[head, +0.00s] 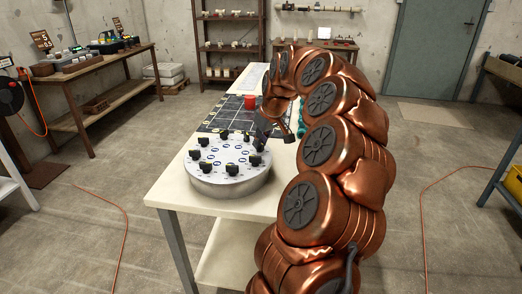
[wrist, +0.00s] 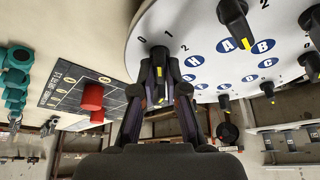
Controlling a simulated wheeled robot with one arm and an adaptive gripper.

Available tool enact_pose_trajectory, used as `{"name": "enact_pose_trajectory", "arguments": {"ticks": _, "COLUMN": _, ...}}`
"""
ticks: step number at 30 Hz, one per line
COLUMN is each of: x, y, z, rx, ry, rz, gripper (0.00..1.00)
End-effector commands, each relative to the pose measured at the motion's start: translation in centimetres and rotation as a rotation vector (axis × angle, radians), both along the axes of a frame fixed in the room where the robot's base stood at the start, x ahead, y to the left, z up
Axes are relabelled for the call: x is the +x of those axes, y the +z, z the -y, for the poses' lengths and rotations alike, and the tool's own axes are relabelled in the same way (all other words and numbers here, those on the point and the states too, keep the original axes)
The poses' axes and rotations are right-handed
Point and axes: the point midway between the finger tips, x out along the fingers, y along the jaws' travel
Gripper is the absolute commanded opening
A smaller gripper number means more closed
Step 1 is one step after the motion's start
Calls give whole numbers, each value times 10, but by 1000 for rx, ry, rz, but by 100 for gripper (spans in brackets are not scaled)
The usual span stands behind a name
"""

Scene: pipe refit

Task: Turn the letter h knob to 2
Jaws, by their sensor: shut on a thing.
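A round white dial panel (head: 228,183) with several black knobs stands on the table in the head view. My gripper (head: 262,136) reaches down to its far right edge. In the wrist view my gripper (wrist: 160,78) is shut on a black knob (wrist: 159,54) at the panel's rim, with 0, 1 and 2 printed around it. The blue oval letter H (wrist: 194,61) lies beside this knob, toward the panel's middle. A yellow mark shows on the knob between the fingers. Which number it points at I cannot tell. In the head view the held knob is mostly hidden.
Close to the held knob, a neighbouring knob (wrist: 234,18) stands on the panel. Behind the panel lie a dark gridded mat (head: 222,113) and a red cylinder (head: 250,102). Teal fittings (wrist: 16,80) are also on the table. The front of the table (head: 170,191) is clear.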

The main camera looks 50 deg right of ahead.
Motion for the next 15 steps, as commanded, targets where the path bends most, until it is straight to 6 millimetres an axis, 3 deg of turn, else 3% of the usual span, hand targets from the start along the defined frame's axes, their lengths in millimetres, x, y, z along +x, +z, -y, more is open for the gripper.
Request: {"name": "enact_pose_trajectory", "arguments": {"ticks": 15, "x": 1, "y": -5, "z": -2, "rx": -3, "ry": -491, "rz": -1, "gripper": 0}}
